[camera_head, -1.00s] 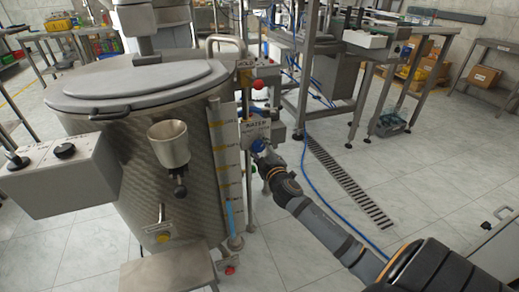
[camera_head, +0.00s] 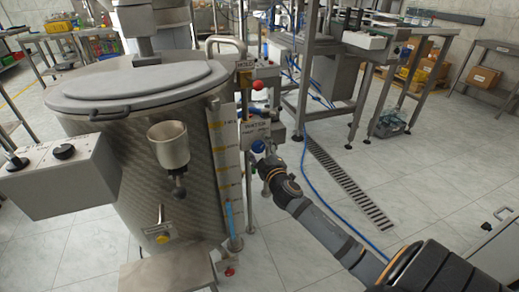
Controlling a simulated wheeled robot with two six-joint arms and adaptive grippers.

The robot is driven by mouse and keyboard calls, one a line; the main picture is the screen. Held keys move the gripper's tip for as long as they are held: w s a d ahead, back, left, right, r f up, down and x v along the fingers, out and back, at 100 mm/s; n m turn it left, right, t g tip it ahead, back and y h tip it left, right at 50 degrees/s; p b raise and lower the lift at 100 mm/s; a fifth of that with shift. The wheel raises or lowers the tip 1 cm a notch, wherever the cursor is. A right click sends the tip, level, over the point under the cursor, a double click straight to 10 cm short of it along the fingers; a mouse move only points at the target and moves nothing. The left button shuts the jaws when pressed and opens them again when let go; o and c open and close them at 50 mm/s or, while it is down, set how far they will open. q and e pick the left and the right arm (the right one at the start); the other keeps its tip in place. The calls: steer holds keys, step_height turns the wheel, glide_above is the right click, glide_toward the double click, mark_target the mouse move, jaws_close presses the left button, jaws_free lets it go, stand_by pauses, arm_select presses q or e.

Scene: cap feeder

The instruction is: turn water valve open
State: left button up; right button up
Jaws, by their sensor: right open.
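The water valve shows as a blue handle (camera_head: 259,146) just below a white label plate (camera_head: 256,132) on the right side of the steel tank (camera_head: 110,140). My right gripper (camera_head: 262,160) is at the end of the arm coming in from the lower right. Its fingertips are right at or just below the blue handle. It is open, but the fingers are small and I cannot tell whether they touch the handle. My left gripper is not in view.
A red knob (camera_head: 257,84) sits above the valve on the same post. A grey control box (camera_head: 62,170) and a small steel cup (camera_head: 169,145) are on the tank's front. A blue hose (camera_head: 312,194) and a floor drain (camera_head: 345,180) lie to the right, with open floor around.

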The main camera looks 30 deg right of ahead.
steer(key=v, duration=1.2)
